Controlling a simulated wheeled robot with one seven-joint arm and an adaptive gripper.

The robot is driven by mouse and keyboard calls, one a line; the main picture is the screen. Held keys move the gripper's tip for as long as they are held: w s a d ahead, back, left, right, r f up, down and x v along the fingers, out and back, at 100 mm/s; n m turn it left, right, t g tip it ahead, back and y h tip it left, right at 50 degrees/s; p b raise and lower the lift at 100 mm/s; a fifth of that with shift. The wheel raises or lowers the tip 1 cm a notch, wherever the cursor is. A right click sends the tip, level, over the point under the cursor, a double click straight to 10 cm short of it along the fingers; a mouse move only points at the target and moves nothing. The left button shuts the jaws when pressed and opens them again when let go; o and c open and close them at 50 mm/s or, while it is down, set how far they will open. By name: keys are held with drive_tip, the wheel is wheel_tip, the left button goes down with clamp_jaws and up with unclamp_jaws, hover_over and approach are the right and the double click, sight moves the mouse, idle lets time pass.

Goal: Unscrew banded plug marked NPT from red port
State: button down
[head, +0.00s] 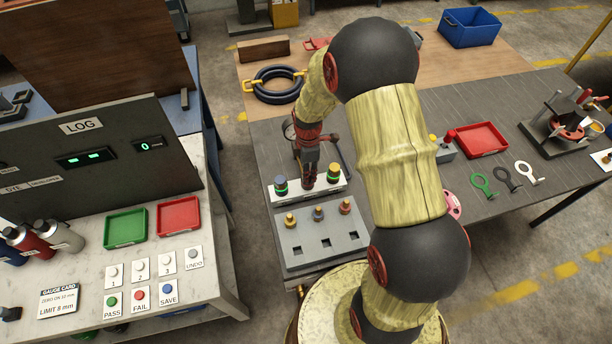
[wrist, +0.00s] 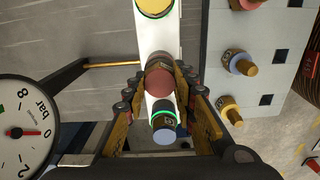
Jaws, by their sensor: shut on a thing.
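A white block (head: 322,190) on the grey bench carries a row of ports. My gripper (head: 309,183) points down at its middle port, between a dark blue-topped plug (head: 280,186) and a dark yellow-topped plug (head: 333,173). In the wrist view my gripper (wrist: 159,88) is shut on a red-topped plug (wrist: 158,82), one finger on each side. Below it stands the blue-topped plug (wrist: 165,133), with a green ring and a small unreadable label. The yellow-topped plug (wrist: 154,6) is at the top edge.
A grey rack (head: 320,240) in front holds brass, grey and reddish fittings. A pressure gauge (wrist: 28,130) sits left in the wrist view, needle near 0. A red tray (head: 482,139) stands on the right. A panel with buttons (head: 150,285) is on the left.

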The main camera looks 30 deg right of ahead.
drive_tip(key=shift+n, duration=0.4)
drive_tip(key=n, duration=0.3)
drive_tip(key=shift+r, duration=0.2)
drive_tip(key=shift+r+p, duration=0.35)
drive_tip(key=shift+r, duration=0.3)
drive_tip(key=shift+r+p, duration=1.7)
drive_tip(key=shift+r, duration=0.75)
drive_tip(key=shift+f, duration=0.15)
